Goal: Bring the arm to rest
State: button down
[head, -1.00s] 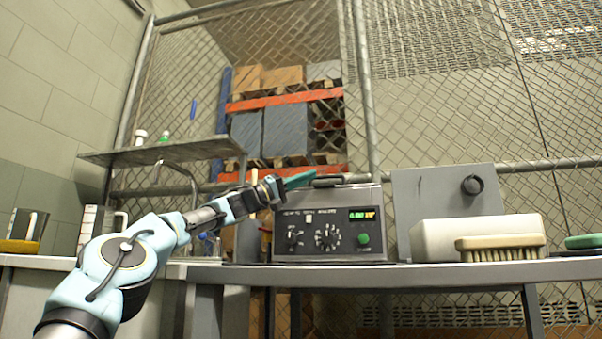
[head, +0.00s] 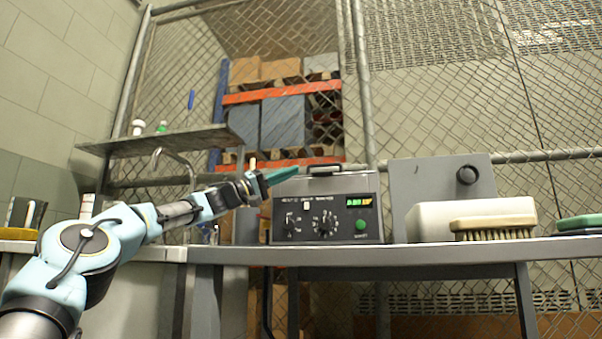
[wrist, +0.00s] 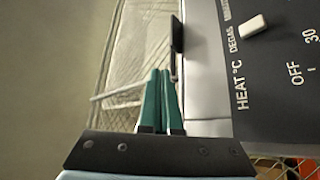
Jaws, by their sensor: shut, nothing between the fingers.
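My arm reaches in from the lower left of the head view. My gripper (head: 281,175), with green fingers, is in front of the upper left corner of a grey control unit (head: 290,233). In the wrist view its fingers (wrist: 161,98) lie together with nothing between them. The unit's dark panel (wrist: 275,75) fills the right side of the wrist view, beside the fingers. I cannot tell whether the fingers touch the unit. The unit has a lid with a black handle (head: 324,168), two knobs, a lit display (head: 359,201) and a green button (head: 361,225).
The grey bench (head: 450,253) runs across the front. To the right are a grey plate with a black knob (head: 440,180), a white block (head: 425,222), a brush (head: 493,228) and a green pad (head: 580,222). A shelf (head: 165,140) stands at the left, with mesh fence behind.

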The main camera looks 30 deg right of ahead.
jog(key=v, duration=0.5)
jog(key=shift+a+f, duration=0.15)
jog(key=shift+a, duration=0.2)
